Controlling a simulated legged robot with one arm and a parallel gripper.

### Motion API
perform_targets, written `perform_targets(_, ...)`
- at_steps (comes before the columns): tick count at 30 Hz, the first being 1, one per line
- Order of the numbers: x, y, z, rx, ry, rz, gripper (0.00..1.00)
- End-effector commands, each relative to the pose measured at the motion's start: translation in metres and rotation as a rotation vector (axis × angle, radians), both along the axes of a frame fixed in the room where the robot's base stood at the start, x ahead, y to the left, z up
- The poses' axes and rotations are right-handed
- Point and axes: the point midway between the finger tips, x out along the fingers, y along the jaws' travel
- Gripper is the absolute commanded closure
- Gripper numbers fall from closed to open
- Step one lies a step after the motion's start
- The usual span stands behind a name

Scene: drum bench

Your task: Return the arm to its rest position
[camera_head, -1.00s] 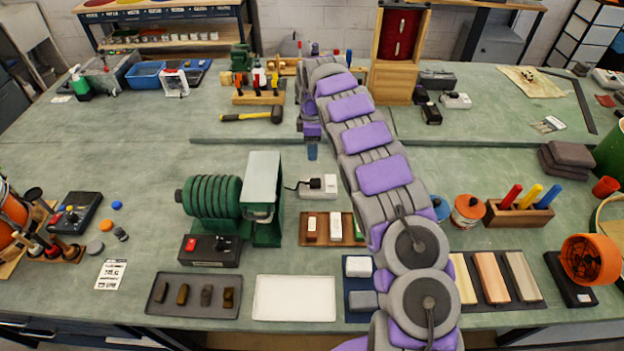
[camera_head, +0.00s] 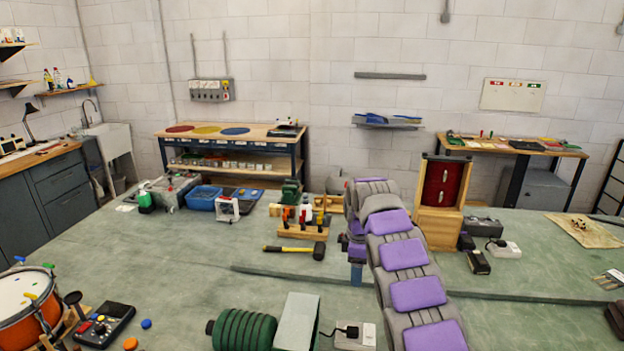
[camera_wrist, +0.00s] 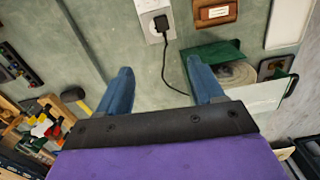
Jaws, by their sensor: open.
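My arm, grey with purple pads, reaches out over the green workbench (camera_head: 180,270) in the head view. My gripper shows in the wrist view (camera_wrist: 160,90) as two blue fingers set wide apart. Nothing is between the fingers. In the head view its end shows as a small blue tip (camera_head: 356,274) above the bench, beside the arm's far links. In the wrist view a white socket box (camera_wrist: 155,18) with a black plug lies beyond the fingertips, and its cord runs down between them.
A green ribbed machine (camera_head: 245,329) stands at the front. A mallet (camera_head: 318,250) and a tool rack (camera_head: 303,233) lie left of the arm. A wooden cabinet with a red front (camera_head: 440,187) stands close to its right. The bench's left middle is mostly clear.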

Motion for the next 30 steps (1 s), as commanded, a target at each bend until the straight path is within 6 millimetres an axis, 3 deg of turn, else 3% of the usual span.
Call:
perform_targets(14, -0.081, -0.025, 0.064, -0.088, 0.011, -0.377, 0.33)
perform_targets(30, -0.217, -0.033, 0.102, -0.111, 0.023, -0.778, 0.33)
